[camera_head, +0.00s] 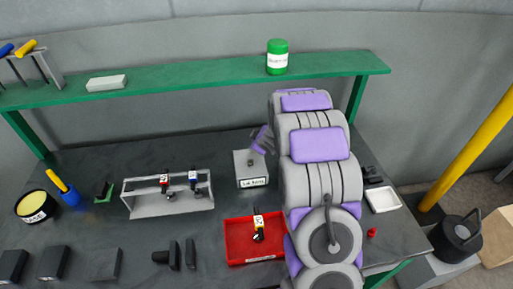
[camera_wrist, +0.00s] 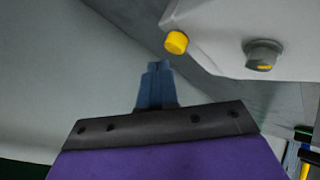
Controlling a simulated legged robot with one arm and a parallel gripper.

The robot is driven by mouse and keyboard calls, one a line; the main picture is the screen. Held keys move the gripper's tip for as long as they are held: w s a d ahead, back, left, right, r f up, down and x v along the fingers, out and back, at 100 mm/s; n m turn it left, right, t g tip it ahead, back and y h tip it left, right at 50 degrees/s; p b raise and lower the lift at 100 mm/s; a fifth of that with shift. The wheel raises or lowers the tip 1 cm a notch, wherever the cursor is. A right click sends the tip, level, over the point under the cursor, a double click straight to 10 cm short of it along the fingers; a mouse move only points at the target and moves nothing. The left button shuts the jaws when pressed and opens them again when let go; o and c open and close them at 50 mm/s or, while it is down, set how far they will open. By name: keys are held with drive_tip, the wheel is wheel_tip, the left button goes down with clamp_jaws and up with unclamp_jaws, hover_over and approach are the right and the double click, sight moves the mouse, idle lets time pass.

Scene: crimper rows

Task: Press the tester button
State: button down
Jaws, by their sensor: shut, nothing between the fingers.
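The tester is a light grey box (camera_head: 251,181) with a label on its front, in the middle of the dark table. In the wrist view its pale casing (camera_wrist: 225,25) fills the upper right, with a yellow button (camera_wrist: 176,42) and a round grey fitting (camera_wrist: 263,55) with a yellow part. The button is not clear in the head view. My gripper (camera_wrist: 159,65) is shut and empty, its blue-grey fingertips just below and left of the button in the picture. Whether they touch it I cannot tell. In the head view my gripper (camera_head: 254,155) is over the tester, partly hidden by my arm.
A red tray (camera_head: 235,242) holds a dark tool with a yellow tag. A grey rack (camera_head: 140,205) holds tools with red and blue tags. Dark blocks (camera_head: 54,262) lie front left. A green shelf (camera_head: 190,73) runs behind. Bare table lies between rack and tester.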

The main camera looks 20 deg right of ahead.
drive_tip(key=shift+a, duration=0.1)
drive_tip(key=shift+a+f, duration=0.2)
drive_tip(key=shift+f, duration=0.1)
drive_tip(key=shift+f+b, duration=0.6)
idle(0.9)
drive_tip(key=shift+r, duration=0.15)
drive_tip(key=shift+d+r+p, duration=0.2)
drive_tip(key=shift+r+p, duration=0.65)
drive_tip(key=shift+p, duration=0.25)
drive_tip(key=shift+r+p, duration=2.4)
drive_tip(key=shift+r, duration=0.1)
